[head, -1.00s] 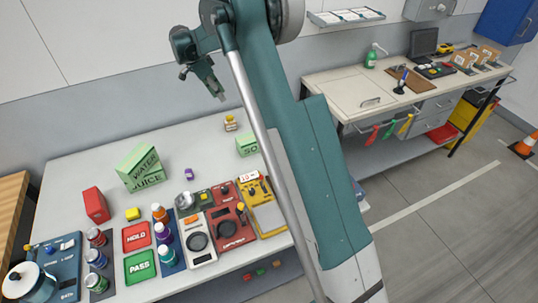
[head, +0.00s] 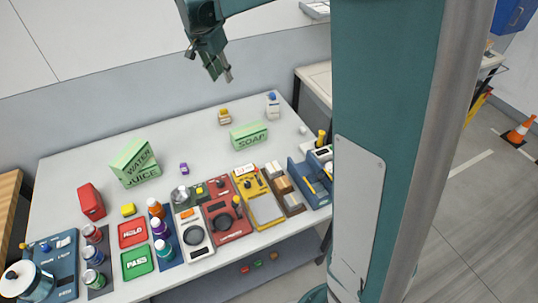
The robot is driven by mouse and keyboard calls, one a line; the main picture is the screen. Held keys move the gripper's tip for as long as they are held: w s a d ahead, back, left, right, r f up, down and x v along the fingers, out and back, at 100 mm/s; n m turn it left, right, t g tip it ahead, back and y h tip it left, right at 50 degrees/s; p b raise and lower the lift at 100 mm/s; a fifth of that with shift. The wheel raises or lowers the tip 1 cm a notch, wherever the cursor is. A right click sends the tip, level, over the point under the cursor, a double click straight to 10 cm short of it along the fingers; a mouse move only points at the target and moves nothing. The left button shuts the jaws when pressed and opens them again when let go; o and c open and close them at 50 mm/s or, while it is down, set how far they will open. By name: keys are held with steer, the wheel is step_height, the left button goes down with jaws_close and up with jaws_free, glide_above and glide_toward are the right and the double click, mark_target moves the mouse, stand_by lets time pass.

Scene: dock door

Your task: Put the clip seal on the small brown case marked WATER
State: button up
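A green box marked WATER (head: 133,157) leans tilted on a green box marked JUICE (head: 143,177) at the left of the table. No brown case with a readable WATER mark shows. A small tan block with a yellow top (head: 224,117) stands at the back; its label is too small to read. A small pale block with a blue top (head: 272,107) stands to its right. A small purple piece (head: 183,168) lies mid-table; I cannot tell whether it is the clip seal. My gripper (head: 221,77) hangs above the table's back edge, fingers apart and empty.
A green SOAP box (head: 249,135) lies at the back middle. Along the front stand a red HOLD pad (head: 132,233), a green PASS pad (head: 138,262), several bottles, a scale (head: 193,236) and trays. The table's centre is mostly clear.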

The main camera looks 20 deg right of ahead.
steer(key=s+r+n+t, duration=0.1)
steer(key=s+r+n, duration=0.3)
steer(key=s, duration=0.8)
steer(key=s+f+n+t+y, duration=0.1)
steer(key=s+f+n+t, duration=0.1)
steer(key=s, duration=1.2)
steer(key=s+f+n+t+y, duration=0.1)
steer(key=s+f+n, duration=0.2)
steer(key=s, duration=1.2)
steer(key=n, duration=0.2)
steer(key=shift+s+a+f+n+t+y, duration=0.3)
steer(key=shift+a+t+y, duration=0.05)
steer(key=shift+t+y, duration=0.05)
